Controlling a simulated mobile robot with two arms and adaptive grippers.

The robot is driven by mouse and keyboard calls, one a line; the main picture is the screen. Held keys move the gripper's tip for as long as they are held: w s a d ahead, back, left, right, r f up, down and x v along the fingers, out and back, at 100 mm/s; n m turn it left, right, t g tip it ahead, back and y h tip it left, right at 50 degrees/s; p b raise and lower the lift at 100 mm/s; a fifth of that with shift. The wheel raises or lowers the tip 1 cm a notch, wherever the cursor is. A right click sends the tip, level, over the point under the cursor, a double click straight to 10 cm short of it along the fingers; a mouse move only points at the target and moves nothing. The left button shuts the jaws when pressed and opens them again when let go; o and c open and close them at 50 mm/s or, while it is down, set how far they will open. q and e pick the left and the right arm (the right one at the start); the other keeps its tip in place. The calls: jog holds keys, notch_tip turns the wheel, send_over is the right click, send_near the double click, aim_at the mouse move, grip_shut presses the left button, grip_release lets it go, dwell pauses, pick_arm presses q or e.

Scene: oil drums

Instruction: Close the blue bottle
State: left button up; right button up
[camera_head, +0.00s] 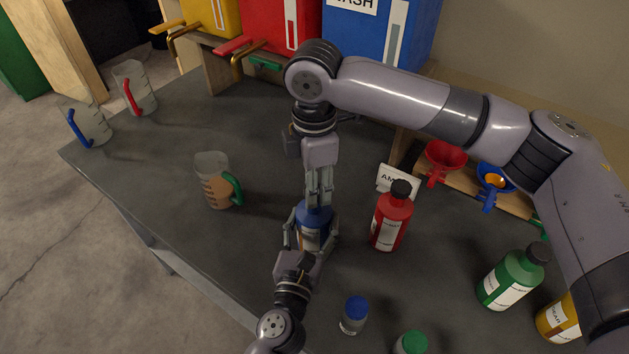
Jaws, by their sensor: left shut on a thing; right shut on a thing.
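The blue bottle (314,218) stands upright on the dark table, near the middle of the head view. My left gripper (311,236) comes from below in the picture and is shut around the bottle's body, with a finger on each side. My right gripper (319,194) reaches down from above and is shut at the bottle's top. What it grips there, likely the cap, is hidden between its fingers. I cannot tell whether the cap sits fully on the neck.
A red bottle (391,219) stands close to the right. A green bottle (512,279), a yellow bottle (561,318) and a blue-lidded vial (353,316) are nearer. A green-handled jug (216,184) with orange-brown liquid stands left. Funnels (445,160) sit in a rack at the right.

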jog(key=shift+f, duration=0.35)
